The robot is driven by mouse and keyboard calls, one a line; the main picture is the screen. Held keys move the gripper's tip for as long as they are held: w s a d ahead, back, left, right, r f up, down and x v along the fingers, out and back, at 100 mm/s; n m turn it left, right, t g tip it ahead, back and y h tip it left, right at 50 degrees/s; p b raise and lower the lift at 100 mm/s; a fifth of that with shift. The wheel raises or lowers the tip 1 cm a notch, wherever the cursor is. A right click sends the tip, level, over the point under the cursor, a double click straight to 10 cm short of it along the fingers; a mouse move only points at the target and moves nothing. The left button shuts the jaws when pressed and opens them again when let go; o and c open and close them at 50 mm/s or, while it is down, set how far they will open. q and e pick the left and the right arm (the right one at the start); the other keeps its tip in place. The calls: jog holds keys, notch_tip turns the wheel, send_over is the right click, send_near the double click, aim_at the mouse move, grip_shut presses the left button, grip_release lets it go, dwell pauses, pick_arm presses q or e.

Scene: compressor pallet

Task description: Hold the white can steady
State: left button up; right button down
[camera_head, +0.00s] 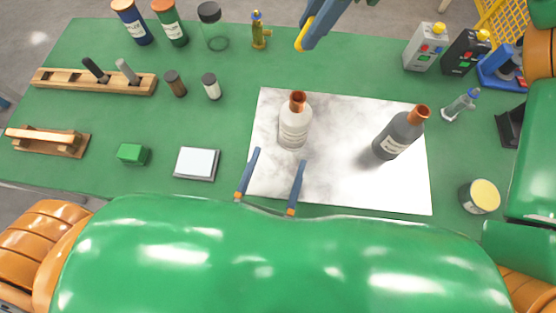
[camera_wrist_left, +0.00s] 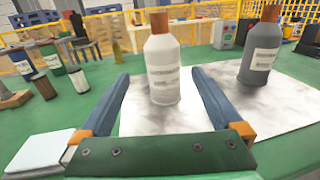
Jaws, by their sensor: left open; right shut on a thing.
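The white can (camera_head: 294,128) is bottle-shaped with a copper-coloured cap and stands upright on a white marbled sheet (camera_head: 335,195). It also stands between the finger lines in the left wrist view (camera_wrist_left: 163,75). My left gripper (camera_head: 280,156) is open and empty, low in the head view, its blue fingers pointing towards the can. The can is beyond the fingertips, apart from them. My right gripper (camera_head: 308,38) comes in at the top edge, beyond the can. It is shut, with a yellow strip at its tip; what it holds is not clear.
A dark grey can (camera_head: 397,137) stands right of the white one on the same sheet. A green block (camera_head: 132,154), a white pad (camera_head: 197,163) and wooden racks (camera_head: 95,82) lie left. A yellow-topped tin (camera_head: 480,196) is at right. Bare green table separates them.

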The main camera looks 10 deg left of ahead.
aim_at(296, 117)
pick_arm(q)
jog(key=w+d, duration=0.1)
jog(key=w, duration=0.6)
jog(key=w+d, duration=0.1)
jog(key=w, duration=0.3)
jog(key=shift+w+d+r, duration=0.1)
jog(key=shift+w+d, duration=0.2)
grip_shut()
